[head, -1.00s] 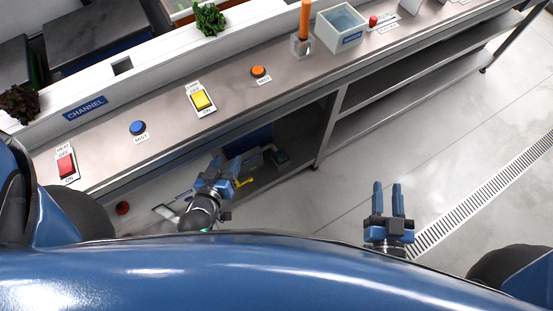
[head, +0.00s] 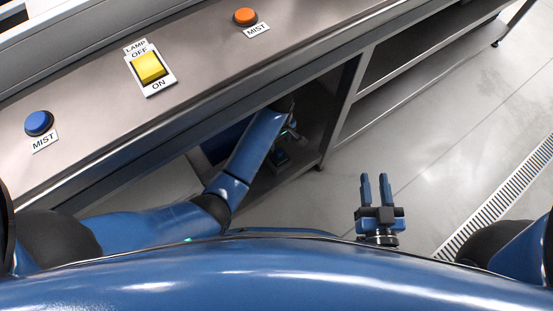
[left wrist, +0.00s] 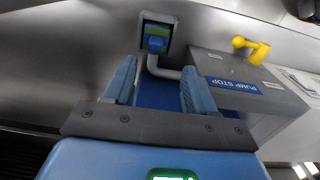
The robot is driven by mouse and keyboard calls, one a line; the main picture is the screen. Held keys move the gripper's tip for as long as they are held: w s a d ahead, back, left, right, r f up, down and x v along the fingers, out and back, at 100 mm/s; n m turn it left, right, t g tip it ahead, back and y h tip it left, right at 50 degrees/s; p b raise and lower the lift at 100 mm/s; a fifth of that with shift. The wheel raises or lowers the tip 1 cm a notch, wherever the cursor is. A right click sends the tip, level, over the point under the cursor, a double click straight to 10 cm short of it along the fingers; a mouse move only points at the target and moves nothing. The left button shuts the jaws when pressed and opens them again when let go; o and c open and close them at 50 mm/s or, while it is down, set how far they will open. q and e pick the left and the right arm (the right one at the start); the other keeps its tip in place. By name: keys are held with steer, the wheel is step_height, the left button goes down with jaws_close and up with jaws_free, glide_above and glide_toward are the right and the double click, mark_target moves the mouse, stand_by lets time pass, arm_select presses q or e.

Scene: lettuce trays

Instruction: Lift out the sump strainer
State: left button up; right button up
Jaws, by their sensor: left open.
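My left gripper (left wrist: 159,66) is open and empty in the left wrist view, its two blue fingers apart. Ahead of its fingertips a small blue-and-green piece (left wrist: 156,40) sits in a grey frame, apart from them; I cannot tell if it is the sump strainer. A curved grey pipe (left wrist: 160,70) runs below it. In the head view my left arm reaches under the bench, and its gripper (head: 290,131) shows only in part. My right gripper (head: 375,176) is open and empty over the floor.
A grey box (left wrist: 240,80) labelled PUMP STOP, with a yellow handle (left wrist: 251,48), stands right of my left fingers. The bench (head: 200,105) overhangs my left arm and carries blue, yellow and orange buttons. The floor (head: 440,150) at right is clear.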

mark_target(279, 151)
arm_select(q)
steer(key=shift+w+f+b, duration=0.1)
steer(key=shift+f+b, duration=1.35)
steer(key=shift+f, duration=1.35)
steer(key=f+b, duration=0.1)
steer(key=f, duration=0.1)
steer(key=f+b, duration=0.2)
steer(key=shift+w+d, duration=0.1)
steer(key=shift+w, duration=0.3)
steer(key=shift+f+b, duration=0.55)
jaws_close()
